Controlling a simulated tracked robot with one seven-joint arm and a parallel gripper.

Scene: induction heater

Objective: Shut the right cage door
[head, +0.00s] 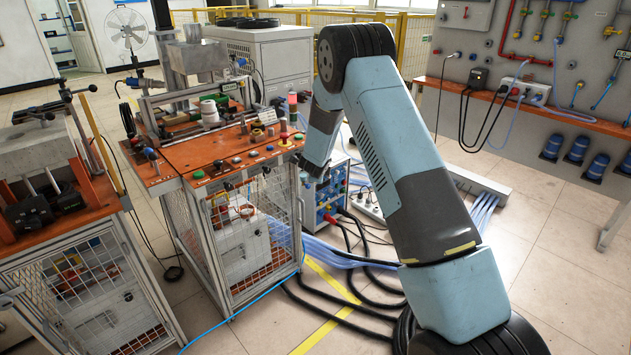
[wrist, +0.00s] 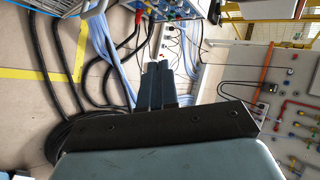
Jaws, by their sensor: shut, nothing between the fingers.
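The cage cabinet (head: 302,222) stands left of centre in the head view, with an orange top and pale wire-mesh sides. Mesh of the right cage door (head: 284,200) shows at its right front; I cannot tell its exact angle. In the wrist view my gripper (wrist: 156,68) is shut and empty, above the floor and cables. A piece of white wire mesh (wrist: 95,8) shows at the top left there, apart from the fingers.
A blue-fronted power unit (head: 328,192) stands right of the cabinet, close to my arm's end. Black cables (head: 350,290) and blue hoses cover the floor there. A second mesh cabinet (head: 85,285) stands at left. Open floor (head: 560,255) lies to the right.

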